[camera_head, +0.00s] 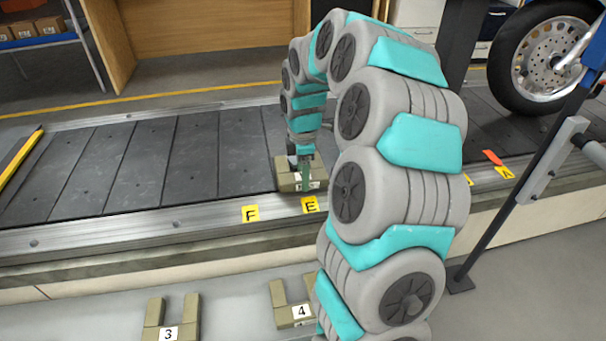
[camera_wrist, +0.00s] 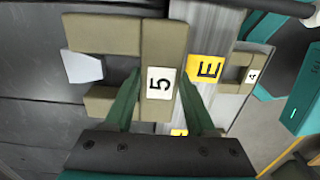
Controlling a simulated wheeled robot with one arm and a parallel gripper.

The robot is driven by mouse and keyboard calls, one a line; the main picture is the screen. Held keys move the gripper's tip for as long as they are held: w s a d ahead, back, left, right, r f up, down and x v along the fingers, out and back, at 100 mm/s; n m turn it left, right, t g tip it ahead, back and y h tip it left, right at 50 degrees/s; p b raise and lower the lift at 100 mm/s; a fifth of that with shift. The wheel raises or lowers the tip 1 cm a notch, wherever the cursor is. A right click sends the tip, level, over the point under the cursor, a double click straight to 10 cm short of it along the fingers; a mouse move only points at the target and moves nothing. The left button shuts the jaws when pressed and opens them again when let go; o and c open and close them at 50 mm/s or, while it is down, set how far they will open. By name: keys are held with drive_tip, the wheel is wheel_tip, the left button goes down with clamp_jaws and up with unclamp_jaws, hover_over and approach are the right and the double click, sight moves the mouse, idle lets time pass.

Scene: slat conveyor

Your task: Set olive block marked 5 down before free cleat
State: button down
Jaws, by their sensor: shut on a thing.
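The olive block marked 5 (camera_wrist: 160,45) is U-shaped, with two prongs pointing left in the wrist view. Its white 5 label faces up. My gripper (camera_wrist: 160,98) is shut on its crossbar, one finger on each side.
The dark slat conveyor (camera_head: 190,160) runs left to right behind a metal rail. Label F (camera_head: 250,213) is left of E, label A (camera_head: 505,172) far right. Blocks marked 3 (camera_head: 153,313) and 4 (camera_head: 279,297) lie in front, below. A wheel (camera_head: 507,60) stands right; a yellow-edged bar (camera_head: 20,153) lies left.

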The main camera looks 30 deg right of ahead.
drive_tip(key=shift+f, duration=0.25)
drive_tip(key=shift+c, duration=0.7)
unclamp_jaws()
drive_tip(key=shift+r, duration=0.1)
